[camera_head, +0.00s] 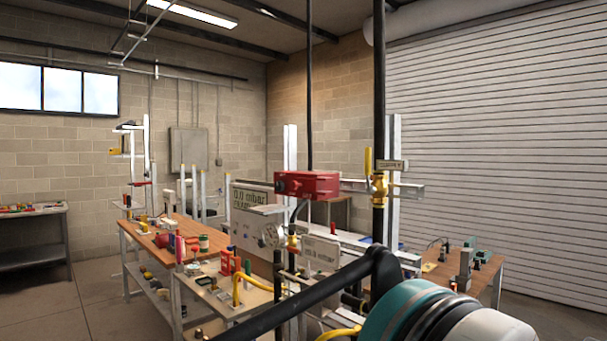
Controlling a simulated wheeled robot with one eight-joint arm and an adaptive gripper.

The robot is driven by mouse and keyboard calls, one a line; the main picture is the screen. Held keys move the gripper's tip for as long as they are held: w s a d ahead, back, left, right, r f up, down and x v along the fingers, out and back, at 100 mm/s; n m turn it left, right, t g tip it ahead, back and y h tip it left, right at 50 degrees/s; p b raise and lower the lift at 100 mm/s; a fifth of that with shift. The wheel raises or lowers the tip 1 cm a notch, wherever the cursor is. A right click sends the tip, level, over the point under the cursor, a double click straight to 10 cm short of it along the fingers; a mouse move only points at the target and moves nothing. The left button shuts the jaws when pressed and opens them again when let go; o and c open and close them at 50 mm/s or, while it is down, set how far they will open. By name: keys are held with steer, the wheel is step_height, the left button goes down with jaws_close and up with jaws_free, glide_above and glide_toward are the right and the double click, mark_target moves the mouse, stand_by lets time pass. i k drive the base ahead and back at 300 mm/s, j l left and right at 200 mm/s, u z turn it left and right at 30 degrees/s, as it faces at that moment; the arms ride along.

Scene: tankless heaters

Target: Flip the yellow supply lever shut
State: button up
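The yellow supply lever (368,160) stands upright on a brass valve (380,187), right of centre in the head view. The lever is roughly parallel to the vertical black pipe (379,90) that carries the valve. A small label plate (393,166) sits just right of the lever; its text is too small to read surely. My arm, with a teal band and white and grey parts (435,315), is in the lower right foreground, below the valve and apart from it. My gripper's fingers cannot be made out, and nothing is seen touching the lever.
A red box (306,184) on a metal rail is left of the valve. A dark bar (310,298) crosses the lower foreground. Cluttered benches (190,232) lie behind; a roller shutter (500,150) fills the right.

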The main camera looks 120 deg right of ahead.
mark_target(370, 190)
steer(key=z, duration=4.5)
